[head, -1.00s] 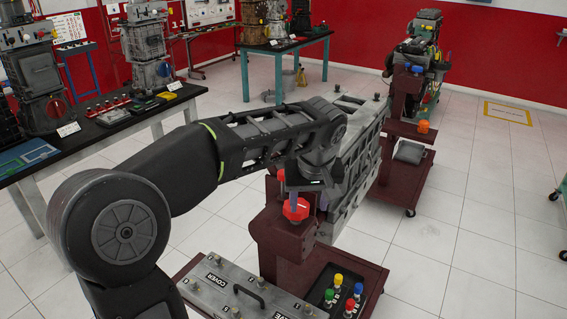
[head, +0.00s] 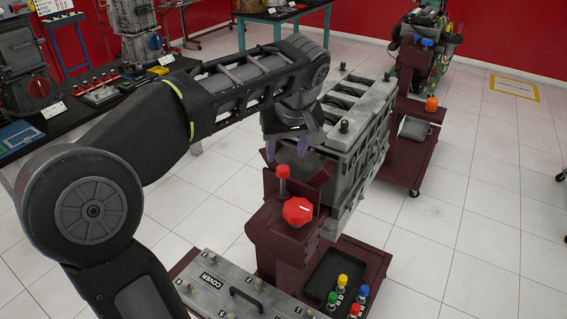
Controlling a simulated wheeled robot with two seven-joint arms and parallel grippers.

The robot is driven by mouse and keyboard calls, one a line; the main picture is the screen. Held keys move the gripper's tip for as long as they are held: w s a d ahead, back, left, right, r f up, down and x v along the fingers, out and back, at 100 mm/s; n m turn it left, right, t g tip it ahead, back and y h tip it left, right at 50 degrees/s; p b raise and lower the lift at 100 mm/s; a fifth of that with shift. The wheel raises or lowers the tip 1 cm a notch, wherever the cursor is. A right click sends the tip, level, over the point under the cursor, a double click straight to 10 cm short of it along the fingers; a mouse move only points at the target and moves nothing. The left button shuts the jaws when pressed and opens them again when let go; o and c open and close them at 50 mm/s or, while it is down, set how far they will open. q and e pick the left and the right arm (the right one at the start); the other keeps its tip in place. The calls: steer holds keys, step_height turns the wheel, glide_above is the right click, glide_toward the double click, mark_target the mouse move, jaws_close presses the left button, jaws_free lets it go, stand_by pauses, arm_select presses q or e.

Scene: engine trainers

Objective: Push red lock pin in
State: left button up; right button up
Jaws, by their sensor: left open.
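The red lock pin (head: 283,172) stands upright on the dark red engine stand (head: 270,235), with its red cap up and its shaft showing below. A larger red knob (head: 297,211) sits just in front and to the right of it. My left gripper (head: 287,148) points down above and behind the pin in the picture, open, with its two purplish fingers apart. It appears empty and clear of the pin; the exact gap cannot be told. A grey engine block (head: 350,130) is mounted on the stand behind the gripper. My right gripper is not in view.
A second stand (head: 408,150) is behind to the right. A black bench (head: 60,135) is at left.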

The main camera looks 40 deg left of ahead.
mark_target(283, 167)
arm_select(q)
steer(key=p+x, duration=0.1)
steer(key=x, duration=0.5)
steer(key=shift+a+f, duration=0.1)
steer(key=shift+f, duration=0.2)
steer(key=shift+c, duration=0.5)
jaws_close()
stand_by(0.6)
